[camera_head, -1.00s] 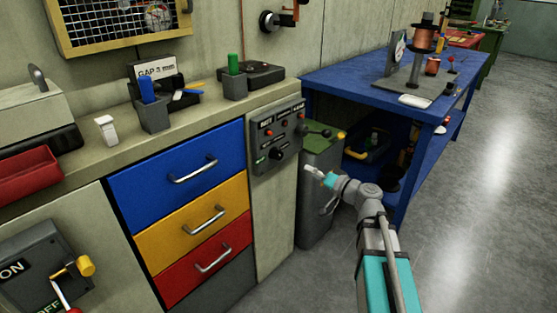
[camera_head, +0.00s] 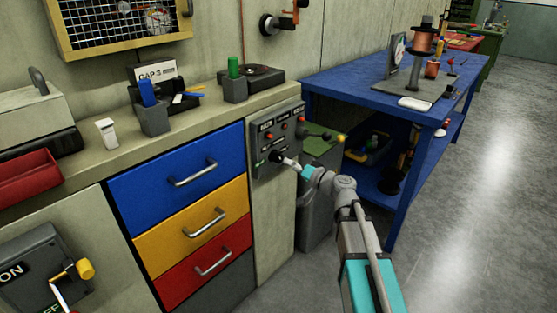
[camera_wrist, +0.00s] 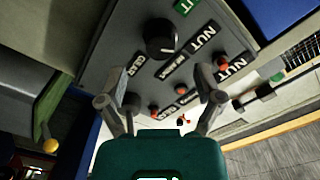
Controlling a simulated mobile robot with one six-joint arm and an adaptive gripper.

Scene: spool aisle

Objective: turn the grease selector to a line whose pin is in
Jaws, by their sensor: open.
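The grey selector panel (camera_head: 262,176) is on the cabinet front, right of the drawers. Its black round knob (camera_head: 277,156) is low on the panel. In the wrist view the knob (camera_wrist: 161,39) shows a pale pointer mark, with a green label (camera_wrist: 187,6) beside it. Several red pins, such as one (camera_wrist: 222,72) by a "NUT" label, sit among black labels. I cannot tell which pins are in. My gripper (camera_wrist: 160,92) is open and empty, its fingers spread over the panel. In the head view my gripper (camera_head: 293,164) is close beside the knob; contact is unclear.
A green-topped grey bin (camera_head: 318,146) and a yellow-tipped lever (camera_head: 341,138) are right of the panel. The blue workbench (camera_head: 345,85) stands beyond them. The blue drawer (camera_head: 150,184) is left of the panel. The floor (camera_head: 480,210) at right is clear.

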